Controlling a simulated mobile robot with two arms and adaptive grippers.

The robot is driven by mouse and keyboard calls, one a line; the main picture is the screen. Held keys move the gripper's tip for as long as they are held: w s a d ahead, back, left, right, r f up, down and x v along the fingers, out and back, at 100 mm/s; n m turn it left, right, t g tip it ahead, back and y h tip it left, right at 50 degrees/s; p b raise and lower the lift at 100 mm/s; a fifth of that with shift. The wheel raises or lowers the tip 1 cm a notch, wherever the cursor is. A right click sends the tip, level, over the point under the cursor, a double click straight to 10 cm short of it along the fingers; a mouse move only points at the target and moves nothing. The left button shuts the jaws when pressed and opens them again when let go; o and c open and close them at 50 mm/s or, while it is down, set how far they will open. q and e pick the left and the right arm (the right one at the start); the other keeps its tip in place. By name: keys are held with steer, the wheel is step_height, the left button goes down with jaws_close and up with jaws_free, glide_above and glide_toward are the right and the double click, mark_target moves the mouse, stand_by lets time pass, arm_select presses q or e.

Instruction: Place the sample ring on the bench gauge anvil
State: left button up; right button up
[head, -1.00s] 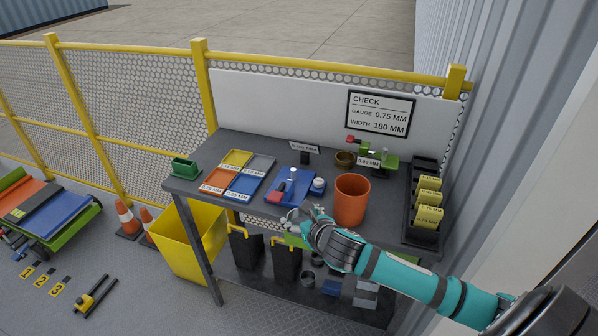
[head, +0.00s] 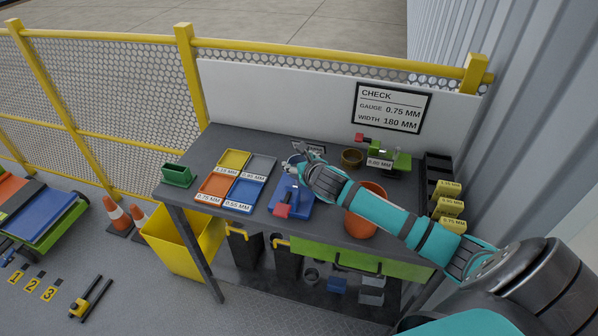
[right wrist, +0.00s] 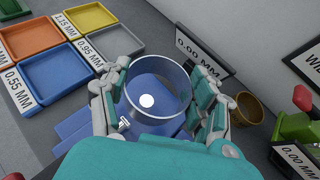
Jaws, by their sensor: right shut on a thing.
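The sample ring (right wrist: 168,68), a wide metallic band, is between the fingers of my right gripper (right wrist: 160,85), which is shut on it. In the head view my right gripper (head: 300,163) is over the back of the blue bench gauge (head: 292,200), which has a red part at its front. In the right wrist view the gauge's blue base (right wrist: 75,126) lies below the ring. A round white disc (right wrist: 147,101) shows through the ring's opening. I cannot tell whether the ring touches the gauge. My left gripper is not in view.
Coloured labelled trays (head: 247,194) lie left of the gauge. An orange pot (head: 359,225) stands at right, under my arm. A brown cup (head: 352,157) and a green device with a red knob (head: 397,160) stand behind. A 0.00 MM sign (right wrist: 204,50) is close to the fingers.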

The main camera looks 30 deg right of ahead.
steer(key=shift+d+f, duration=0.1)
steer(key=shift+f, duration=0.35)
steer(key=f, duration=0.3)
steer(key=shift+w, duration=0.35)
steer(key=shift+f, duration=0.4)
steer(key=o, duration=1)
steer(key=shift+f, duration=0.1)
steer(key=shift+o, duration=0.9)
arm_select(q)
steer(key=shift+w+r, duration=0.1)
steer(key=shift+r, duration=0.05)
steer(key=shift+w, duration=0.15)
